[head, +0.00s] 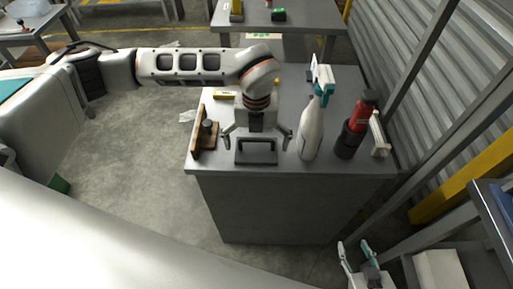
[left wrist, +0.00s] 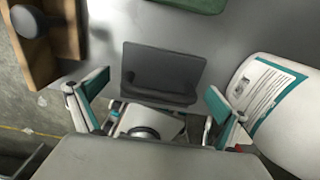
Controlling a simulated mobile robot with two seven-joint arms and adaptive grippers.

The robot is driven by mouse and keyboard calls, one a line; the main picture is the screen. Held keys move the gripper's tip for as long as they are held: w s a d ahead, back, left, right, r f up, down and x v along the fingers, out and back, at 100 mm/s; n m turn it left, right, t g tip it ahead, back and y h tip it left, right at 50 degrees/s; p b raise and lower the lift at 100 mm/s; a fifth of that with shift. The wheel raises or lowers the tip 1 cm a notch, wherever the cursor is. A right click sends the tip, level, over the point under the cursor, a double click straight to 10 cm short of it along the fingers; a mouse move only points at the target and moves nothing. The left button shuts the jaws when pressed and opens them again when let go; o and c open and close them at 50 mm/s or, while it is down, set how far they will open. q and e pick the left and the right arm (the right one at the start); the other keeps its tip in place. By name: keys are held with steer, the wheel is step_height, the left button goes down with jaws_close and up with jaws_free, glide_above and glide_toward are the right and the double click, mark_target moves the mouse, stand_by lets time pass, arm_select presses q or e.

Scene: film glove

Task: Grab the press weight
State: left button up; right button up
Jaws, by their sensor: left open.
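The press weight, a dark grey block with a bar handle on top (head: 256,158), stands near the front edge of the grey cabinet top. It also shows in the left wrist view (left wrist: 160,62), between and just beyond the fingers. My left gripper (head: 257,141) is open above it, with one teal-padded finger on each side, apart from the weight. In the left wrist view this gripper (left wrist: 146,95) has nothing between its fingers. My right gripper (head: 355,246) is low at the bottom right, open and empty, away from the cabinet.
A white spray bottle (head: 312,130) stands close to the right finger. A red and black bottle (head: 352,130) is further right. A wooden piece with a dark knob (head: 197,138) stands left of the weight. A corrugated wall (head: 450,110) and posts bound the right side.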

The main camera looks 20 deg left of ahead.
arm_select(q)
steer(key=shift+c, duration=0.4)
steer(key=c, duration=1.9)
steer(key=shift+s, duration=0.1)
steer(key=shift+c, duration=0.2)
